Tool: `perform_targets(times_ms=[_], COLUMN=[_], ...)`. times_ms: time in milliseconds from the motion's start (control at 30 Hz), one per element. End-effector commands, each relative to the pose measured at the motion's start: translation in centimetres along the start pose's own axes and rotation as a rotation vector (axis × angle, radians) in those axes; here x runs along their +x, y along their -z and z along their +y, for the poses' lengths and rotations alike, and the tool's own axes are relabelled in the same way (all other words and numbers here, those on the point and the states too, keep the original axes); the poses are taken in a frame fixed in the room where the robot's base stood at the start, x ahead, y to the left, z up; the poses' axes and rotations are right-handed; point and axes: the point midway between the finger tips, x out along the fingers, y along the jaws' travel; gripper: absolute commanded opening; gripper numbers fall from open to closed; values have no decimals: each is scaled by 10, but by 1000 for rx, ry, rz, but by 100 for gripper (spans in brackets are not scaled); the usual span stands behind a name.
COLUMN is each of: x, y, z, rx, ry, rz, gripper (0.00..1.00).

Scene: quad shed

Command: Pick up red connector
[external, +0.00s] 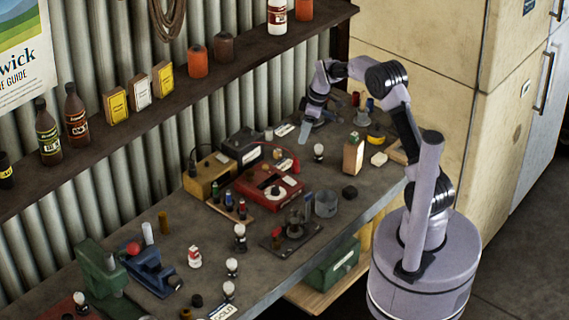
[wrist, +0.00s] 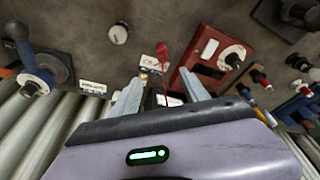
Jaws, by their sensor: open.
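My gripper (wrist: 160,88) is open and empty, its two pale fingers apart in the wrist view. A red piece with a slender stem (wrist: 162,53) shows just beyond and between the fingertips; it looks like the red connector, but I cannot be sure. I cannot tell how high the fingers are above it. In the external view my gripper (external: 303,137) hangs over the back of the bench, behind the red box. A small red-topped piece (external: 278,153) near it may be the same connector, too small to tell.
A red box with a white dial (external: 268,188) also shows in the wrist view (wrist: 212,52). A yellow-brown box (external: 209,178) and a dark box (external: 243,147) stand left of it. A wooden block (external: 353,154) stands to the right. The corrugated wall and shelf (external: 180,95) bound the back.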

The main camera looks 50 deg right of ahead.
Motion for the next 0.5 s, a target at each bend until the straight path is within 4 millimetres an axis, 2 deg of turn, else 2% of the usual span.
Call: perform_targets(times_ms=[33,200,367,500], x=[21,61,75,96], y=[-2,-2,-1,-6], z=[-1,-1,-1,-6], rx=[-1,1,1,1], ry=[2,0,-1,0], rz=[-2,-1,0,-1], gripper=[53,53,53,53])
